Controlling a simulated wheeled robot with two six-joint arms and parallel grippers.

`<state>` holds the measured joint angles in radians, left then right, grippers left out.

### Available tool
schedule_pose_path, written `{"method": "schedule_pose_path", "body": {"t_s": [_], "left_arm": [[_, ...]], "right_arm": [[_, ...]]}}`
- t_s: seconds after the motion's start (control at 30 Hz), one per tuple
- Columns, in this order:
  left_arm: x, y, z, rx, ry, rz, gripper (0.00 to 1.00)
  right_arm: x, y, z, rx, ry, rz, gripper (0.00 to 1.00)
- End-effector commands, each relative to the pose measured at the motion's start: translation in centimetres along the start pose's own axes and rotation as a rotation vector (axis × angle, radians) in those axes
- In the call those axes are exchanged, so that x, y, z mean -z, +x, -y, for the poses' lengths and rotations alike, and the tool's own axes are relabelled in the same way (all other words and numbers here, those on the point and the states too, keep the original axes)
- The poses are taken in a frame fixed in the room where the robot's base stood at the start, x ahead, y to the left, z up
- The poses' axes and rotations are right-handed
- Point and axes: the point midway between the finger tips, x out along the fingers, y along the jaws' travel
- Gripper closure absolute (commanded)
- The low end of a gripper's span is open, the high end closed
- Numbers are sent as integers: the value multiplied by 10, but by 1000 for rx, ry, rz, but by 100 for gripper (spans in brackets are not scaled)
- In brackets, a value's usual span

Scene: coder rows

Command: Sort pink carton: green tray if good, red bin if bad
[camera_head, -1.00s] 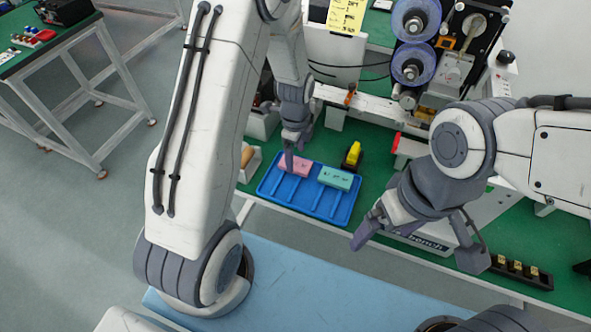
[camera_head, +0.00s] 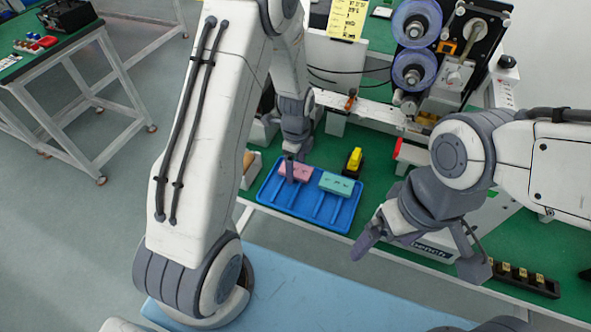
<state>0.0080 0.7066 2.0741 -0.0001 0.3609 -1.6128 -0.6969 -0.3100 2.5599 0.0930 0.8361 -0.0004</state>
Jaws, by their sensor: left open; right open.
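The pink carton (camera_head: 300,172) lies in a blue tray (camera_head: 312,211) on the green bench top. A teal carton (camera_head: 336,183) lies to its right in the same tray. My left gripper (camera_head: 291,170) points down at the pink carton, its fingers at the carton's left part; whether they touch it I cannot tell. It is open. My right gripper (camera_head: 418,258) is open and empty, in front of the bench to the right of the tray. I see no green tray or red bin for certain.
A yellow and black object (camera_head: 353,161) stands behind the tray. A machine with blue reels (camera_head: 414,70) stands at the back. A black rack (camera_head: 524,279) lies at the bench's right. A side table (camera_head: 60,50) stands far left.

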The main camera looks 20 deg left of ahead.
Motion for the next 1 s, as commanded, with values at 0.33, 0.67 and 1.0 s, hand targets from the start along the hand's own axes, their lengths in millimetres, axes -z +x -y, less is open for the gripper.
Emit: {"method": "schedule_pose_path", "body": {"t_s": [0.33,0.67,1.0], "left_arm": [[0,0,0,0,0,0,65],[0,-14,0,0,0,0,66],[0,-34,0,0,0,0,66]], "right_arm": [[0,0,0,0,0,0,0],[1,-12,1,0,0,0,0],[2,-30,2,0,0,0,0]]}}
